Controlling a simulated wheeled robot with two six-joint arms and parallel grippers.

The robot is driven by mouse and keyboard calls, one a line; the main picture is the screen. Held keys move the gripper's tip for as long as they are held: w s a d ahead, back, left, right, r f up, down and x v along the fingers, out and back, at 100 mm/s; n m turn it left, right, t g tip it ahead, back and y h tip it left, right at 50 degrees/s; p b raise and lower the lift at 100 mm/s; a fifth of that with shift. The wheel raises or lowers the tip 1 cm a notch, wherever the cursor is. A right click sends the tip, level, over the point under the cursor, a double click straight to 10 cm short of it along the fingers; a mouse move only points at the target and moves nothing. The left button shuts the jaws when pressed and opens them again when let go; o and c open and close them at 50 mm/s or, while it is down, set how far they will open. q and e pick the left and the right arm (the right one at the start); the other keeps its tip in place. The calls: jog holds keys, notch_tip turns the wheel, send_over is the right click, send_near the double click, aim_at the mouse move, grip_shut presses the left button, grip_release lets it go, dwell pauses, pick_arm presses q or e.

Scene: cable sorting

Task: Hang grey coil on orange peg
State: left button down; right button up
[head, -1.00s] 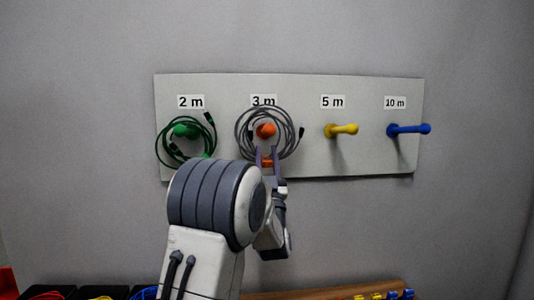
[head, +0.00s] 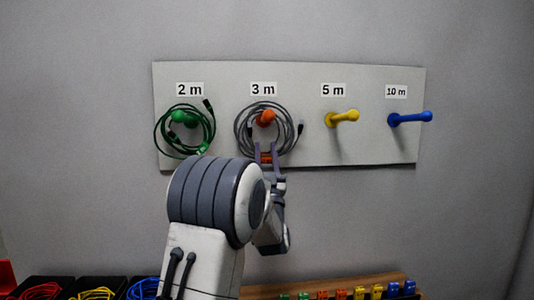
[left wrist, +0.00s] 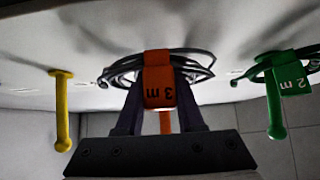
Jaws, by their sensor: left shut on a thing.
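The grey coil (head: 241,137) hangs in a loop around the orange peg (head: 265,117), under the "3 m" label; the peg's knob shows inside the loop's upper part. Whether the coil rests on the peg is unclear. My left gripper (head: 266,157) is at the coil's lower edge, shut on its orange tag. In the left wrist view the tag (left wrist: 158,80) reads "3 m" and sits between the fingers (left wrist: 160,95), with the grey loops (left wrist: 202,73) behind it. Part of the orange peg (left wrist: 166,122) shows beyond the tag. My right gripper is out of view.
A green coil (head: 158,137) hangs on the green peg (head: 184,118) to the left. The yellow peg (head: 343,117) and blue peg (head: 410,118) to the right are bare. Dark bins with red, yellow and blue cables stand below, beside a wooden strip (head: 330,285) with coloured clips.

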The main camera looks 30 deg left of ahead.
pick_arm(q)
jog(key=shift+c, duration=2.2)
grip_release()
jog(key=shift+f, duration=0.1)
jog(key=b+v, duration=0.2)
jog(key=v, duration=0.5)
jog(key=shift+s+d+f, duration=0.1)
jog(key=shift+d+f, duration=0.05)
jog(key=shift+d, duration=0.05)
